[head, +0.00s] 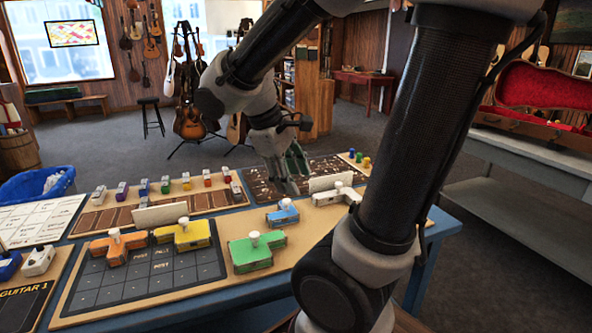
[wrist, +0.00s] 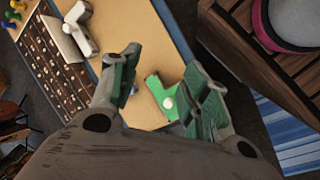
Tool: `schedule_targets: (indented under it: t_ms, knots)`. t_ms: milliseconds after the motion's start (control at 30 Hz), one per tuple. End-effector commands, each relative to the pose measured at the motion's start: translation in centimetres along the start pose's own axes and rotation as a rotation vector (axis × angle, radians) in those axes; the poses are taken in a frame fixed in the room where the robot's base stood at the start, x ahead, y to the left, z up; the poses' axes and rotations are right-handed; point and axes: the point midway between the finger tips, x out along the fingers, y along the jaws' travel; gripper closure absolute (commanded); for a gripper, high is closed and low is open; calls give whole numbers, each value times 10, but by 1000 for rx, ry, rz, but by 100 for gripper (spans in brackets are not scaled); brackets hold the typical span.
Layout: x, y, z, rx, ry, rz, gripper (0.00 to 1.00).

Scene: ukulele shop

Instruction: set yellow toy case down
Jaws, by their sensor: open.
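The yellow toy case (head: 184,236), with a white knob on top, sits on the dark grid board (head: 140,283) between the orange case and the green case. My gripper (head: 291,184) is open and empty above the table, behind and to the right of the yellow case and apart from it. In the wrist view my gripper's (wrist: 166,82) fingers are spread, with the green case partly seen beyond them. The yellow case is not seen in the wrist view.
An orange case (head: 115,246) is left of the yellow one. A green case (head: 251,253) and a blue case (head: 282,216) are to its right. A white case (head: 338,195) lies farther right. An upright white card (head: 160,215) stands close behind the yellow case.

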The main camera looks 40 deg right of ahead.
Motion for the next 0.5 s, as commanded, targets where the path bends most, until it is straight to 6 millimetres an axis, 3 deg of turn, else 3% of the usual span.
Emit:
schedule_targets:
  t_ms: [33,200,500]
  knots:
    - [-7,-3,14,95,87,-60,54]
    - [-26,-20,36,330,337,-223,54]
    - [-43,-30,43,458,497,-305,54]
